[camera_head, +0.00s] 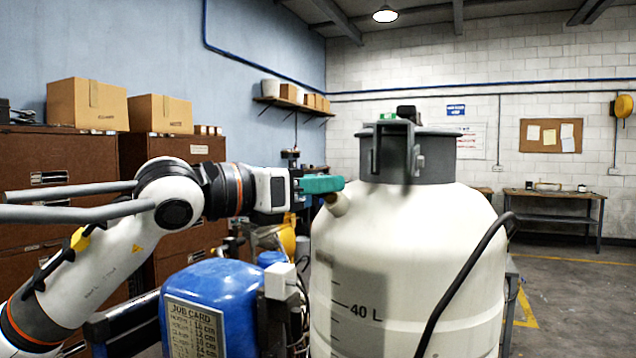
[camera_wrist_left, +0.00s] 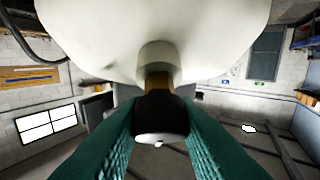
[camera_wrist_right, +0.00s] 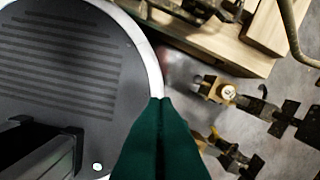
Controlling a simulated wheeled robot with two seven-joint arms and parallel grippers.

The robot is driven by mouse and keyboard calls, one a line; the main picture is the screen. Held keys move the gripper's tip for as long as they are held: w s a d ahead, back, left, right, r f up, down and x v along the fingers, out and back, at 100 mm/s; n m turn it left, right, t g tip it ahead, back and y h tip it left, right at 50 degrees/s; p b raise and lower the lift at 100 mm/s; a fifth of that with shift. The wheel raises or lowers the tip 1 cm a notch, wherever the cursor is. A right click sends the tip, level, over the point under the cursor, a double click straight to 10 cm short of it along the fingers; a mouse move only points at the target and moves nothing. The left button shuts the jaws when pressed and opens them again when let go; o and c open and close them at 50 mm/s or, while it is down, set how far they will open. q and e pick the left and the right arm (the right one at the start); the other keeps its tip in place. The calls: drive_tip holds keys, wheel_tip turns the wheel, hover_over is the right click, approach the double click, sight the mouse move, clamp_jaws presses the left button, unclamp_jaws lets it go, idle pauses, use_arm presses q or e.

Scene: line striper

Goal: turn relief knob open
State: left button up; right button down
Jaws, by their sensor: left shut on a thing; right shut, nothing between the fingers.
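The white tank (camera_head: 408,265) has a 40 L mark and a dark grey lid (camera_head: 436,158). A short pale neck (camera_head: 339,203) sticks out of its upper left shoulder. In the left wrist view the black relief knob (camera_wrist_left: 160,112) sits on a brass stem (camera_wrist_left: 158,80) at this neck (camera_wrist_left: 158,58). My left gripper (camera_head: 338,184) has its green fingers shut on the knob, one on each side; they hide it in the head view. My right gripper (camera_wrist_right: 161,102) is shut and empty, over a round grey ribbed surface with a pale rim (camera_wrist_right: 60,60). How far the knob is turned cannot be told.
A blue tank with a job card (camera_head: 225,290) stands close below my left arm. A black hose (camera_head: 462,285) runs down the white tank's right side. Brown cabinets (camera_head: 60,160) stand at left, a workbench (camera_head: 555,198) at the back right. The floor at right is clear.

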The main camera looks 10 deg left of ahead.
use_arm(q)
drive_tip(key=m+g+h, duration=0.1)
drive_tip(key=m, duration=0.2)
drive_tip(key=m+g+h+p, duration=0.1)
drive_tip(key=m+g, duration=0.1)
drive_tip(key=m, duration=0.1)
drive_tip(key=shift+r+h, duration=0.15)
drive_tip(key=shift+h, duration=0.25)
drive_tip(key=m+g+p, duration=0.2)
drive_tip(key=m+g, duration=0.2)
drive_tip(key=m, duration=0.2)
drive_tip(key=shift+r+g+h+p, duration=0.1)
drive_tip(key=shift+g+h+p, duration=0.3)
drive_tip(key=m+g+y+p, duration=0.1)
drive_tip(key=m+g+p, duration=0.2)
drive_tip(key=m, duration=0.3)
drive_tip(key=shift+g+p, duration=0.4)
drive_tip(key=shift+g, duration=0.2)
drive_tip(key=shift+f+m+g+y+p, duration=0.2)
drive_tip(key=shift+m+g+y+p, duration=0.65)
drive_tip(key=shift+m, duration=0.75)
drive_tip(key=shift+s, duration=0.1)
drive_tip(key=o, duration=1)
drive_tip(key=shift+f, duration=0.1)
drive_tip(key=shift+a, duration=0.1)
